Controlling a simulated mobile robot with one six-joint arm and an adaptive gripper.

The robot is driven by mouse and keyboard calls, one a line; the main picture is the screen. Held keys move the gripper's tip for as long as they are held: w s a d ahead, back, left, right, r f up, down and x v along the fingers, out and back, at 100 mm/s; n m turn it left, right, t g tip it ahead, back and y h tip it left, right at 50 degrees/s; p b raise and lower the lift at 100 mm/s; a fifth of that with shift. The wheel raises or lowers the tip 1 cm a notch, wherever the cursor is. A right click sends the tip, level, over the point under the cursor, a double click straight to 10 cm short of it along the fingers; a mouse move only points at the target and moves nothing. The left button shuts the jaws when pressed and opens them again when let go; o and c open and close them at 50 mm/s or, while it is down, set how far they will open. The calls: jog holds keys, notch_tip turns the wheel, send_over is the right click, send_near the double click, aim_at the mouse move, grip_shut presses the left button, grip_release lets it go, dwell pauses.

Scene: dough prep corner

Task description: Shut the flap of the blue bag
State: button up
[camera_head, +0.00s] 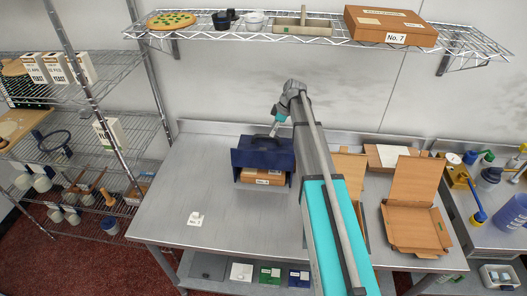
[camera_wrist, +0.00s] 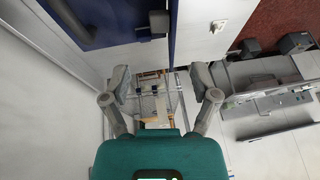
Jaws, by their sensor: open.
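The blue bag (camera_head: 263,153) stands on the steel table, left of my arm. Its front is open, and a cardboard box (camera_head: 262,177) shows inside. A dark blue panel with a handle-like piece spans its upper part; I cannot tell whether this is the flap. My gripper (camera_head: 274,130) is at the bag's upper back right, partly hidden by the bag and my arm. In the wrist view, my gripper (camera_wrist: 161,85) has its fingers apart with nothing between them. A blue panel of the bag (camera_wrist: 118,14) fills the upper left, beyond the fingers.
An open cardboard box (camera_head: 416,205) stands to the right, with another partly behind my arm. A small white item (camera_head: 195,218) lies at the table's front left. A wire shelf (camera_head: 330,39) hangs above. The table's left part is mostly clear.

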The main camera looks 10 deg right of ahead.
aim_at(263, 149)
jog(key=shift+b+x, duration=4.25)
jog(key=shift+x, duration=0.7)
grip_shut()
